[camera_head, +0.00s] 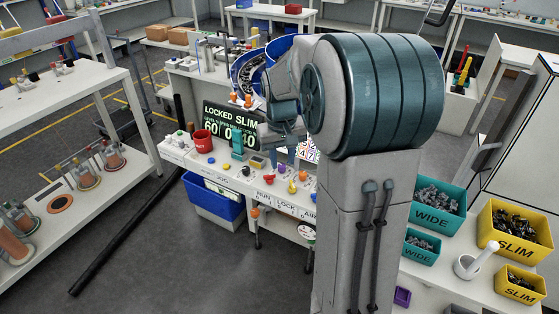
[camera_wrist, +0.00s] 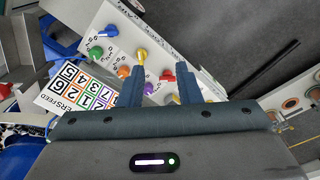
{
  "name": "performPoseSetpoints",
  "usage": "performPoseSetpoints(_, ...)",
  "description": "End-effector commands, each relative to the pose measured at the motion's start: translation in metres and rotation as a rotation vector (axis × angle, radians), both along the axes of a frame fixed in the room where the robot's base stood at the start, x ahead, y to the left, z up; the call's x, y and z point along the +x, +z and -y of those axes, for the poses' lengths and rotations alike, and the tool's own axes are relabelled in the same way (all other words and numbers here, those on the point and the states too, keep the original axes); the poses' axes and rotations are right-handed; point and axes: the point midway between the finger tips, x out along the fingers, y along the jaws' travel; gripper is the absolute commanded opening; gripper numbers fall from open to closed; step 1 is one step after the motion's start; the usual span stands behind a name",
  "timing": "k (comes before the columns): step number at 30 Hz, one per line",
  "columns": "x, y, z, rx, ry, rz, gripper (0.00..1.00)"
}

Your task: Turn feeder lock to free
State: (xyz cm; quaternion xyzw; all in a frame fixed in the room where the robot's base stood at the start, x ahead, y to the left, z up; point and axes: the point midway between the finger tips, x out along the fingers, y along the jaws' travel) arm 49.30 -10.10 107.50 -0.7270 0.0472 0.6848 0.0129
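A display (camera_head: 230,128) on the workstation reads "LOCKED SLIM". On the white control panel (camera_head: 228,181) below it stand several coloured knobs, with front labels including "RUN", "LOCK" and "AIR". A yellow knob (camera_head: 291,188) stands above the "LOCK" label; I cannot confirm it is the feeder lock. In the wrist view a yellow knob (camera_wrist: 142,54) shows just beyond the left fingertip. My gripper (camera_wrist: 160,72) is open and empty, its fingers apart above the panel. In the head view my arm hides much of the gripper and the panel's right part.
Purple (camera_wrist: 138,72), red (camera_wrist: 168,76) and green (camera_wrist: 108,31) knobs crowd the panel. A blue feeder bowl (camera_head: 246,72) is behind. Teal "WIDE" bins (camera_head: 433,219) and yellow "SLIM" bins (camera_head: 516,248) stand at right.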

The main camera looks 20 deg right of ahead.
Motion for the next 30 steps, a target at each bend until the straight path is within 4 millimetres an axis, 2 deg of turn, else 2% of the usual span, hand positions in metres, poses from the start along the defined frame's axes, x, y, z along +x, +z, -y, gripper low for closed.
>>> performPoseSetpoints(1,0.014,0.001,0.013,0.010,-0.010,-0.016,0.31)
performPoseSetpoints(3,0.029,-0.004,0.027,0.021,-0.018,-0.031,0.31)
performPoseSetpoints(9,0.055,-0.017,0.055,0.045,-0.033,-0.052,0.31)
performPoseSetpoints(17,0.061,-0.034,0.062,0.054,-0.037,-0.061,0.31)
performPoseSetpoints(20,0.060,-0.050,0.062,0.054,-0.037,-0.062,0.31)
performPoseSetpoints(30,0.060,-0.121,0.062,0.054,-0.038,-0.061,0.31)
